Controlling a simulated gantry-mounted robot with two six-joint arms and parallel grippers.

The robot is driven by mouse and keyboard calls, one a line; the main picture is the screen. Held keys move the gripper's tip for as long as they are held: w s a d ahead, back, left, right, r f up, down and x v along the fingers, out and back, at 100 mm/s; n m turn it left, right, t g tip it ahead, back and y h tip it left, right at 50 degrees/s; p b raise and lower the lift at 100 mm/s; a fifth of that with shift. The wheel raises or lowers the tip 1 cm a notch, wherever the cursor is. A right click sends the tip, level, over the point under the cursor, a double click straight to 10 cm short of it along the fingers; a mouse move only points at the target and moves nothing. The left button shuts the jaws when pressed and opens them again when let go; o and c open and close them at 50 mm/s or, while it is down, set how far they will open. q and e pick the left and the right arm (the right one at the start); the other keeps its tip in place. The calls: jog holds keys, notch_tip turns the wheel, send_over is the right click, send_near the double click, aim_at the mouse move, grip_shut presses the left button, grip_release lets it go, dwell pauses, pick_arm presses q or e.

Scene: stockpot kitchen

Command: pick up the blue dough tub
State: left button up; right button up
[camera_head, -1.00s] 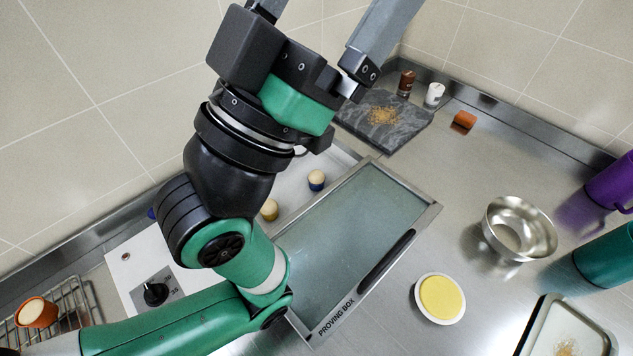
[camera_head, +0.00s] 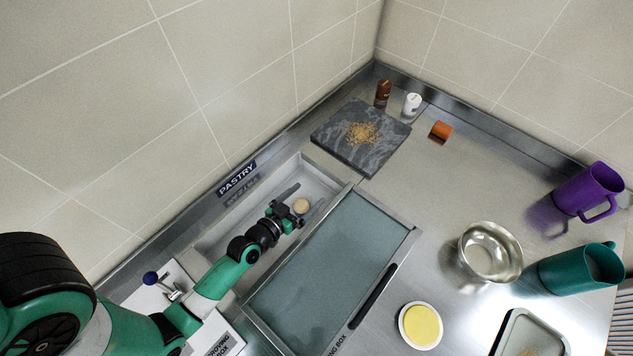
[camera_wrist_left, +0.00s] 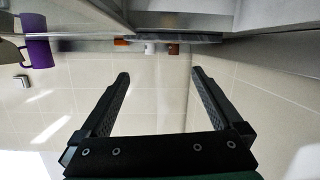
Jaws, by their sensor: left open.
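A small round tub (camera_head: 301,206) with a pale dough top sits in the proving box (camera_head: 322,180). Only its pale top shows clearly now; its blue side showed in the earlier head view. My left gripper (camera_head: 299,203) is open, with its two fingers on either side of the tub in the head view. I cannot tell whether they touch it. In the left wrist view the fingers (camera_wrist_left: 160,75) are wide apart and no tub shows between them. My right gripper is not in view.
The glass lid (camera_head: 330,265) lies beside the opening. A slate board (camera_head: 345,150) with crumbs, two shakers and an orange tub (camera_head: 441,131) stand at the back. A metal bowl (camera_head: 489,252), purple mug (camera_head: 588,190), teal mug (camera_head: 575,268) and yellow-filled dish (camera_head: 421,325) stand right.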

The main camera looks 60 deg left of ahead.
pick_arm(q)
jog(key=s+f+n+g+p, duration=0.1)
jog(key=s+f+g+p, duration=0.15)
jog(key=s, duration=0.45)
jog(key=b, duration=0.8)
send_near(297, 212)
jog(key=w+f, duration=0.1)
jog(key=w+a+f, duration=0.1)
jog(key=w, duration=0.1)
jog(key=shift+f+t+y, duration=0.1)
jog(key=shift+t+y, duration=0.15)
jog(key=shift+y, duration=0.15)
jog(key=shift+x, duration=1.2)
jog(key=shift+b+x, duration=0.4)
jog(key=shift+x, duration=2.2)
jog(key=c, duration=1.5)
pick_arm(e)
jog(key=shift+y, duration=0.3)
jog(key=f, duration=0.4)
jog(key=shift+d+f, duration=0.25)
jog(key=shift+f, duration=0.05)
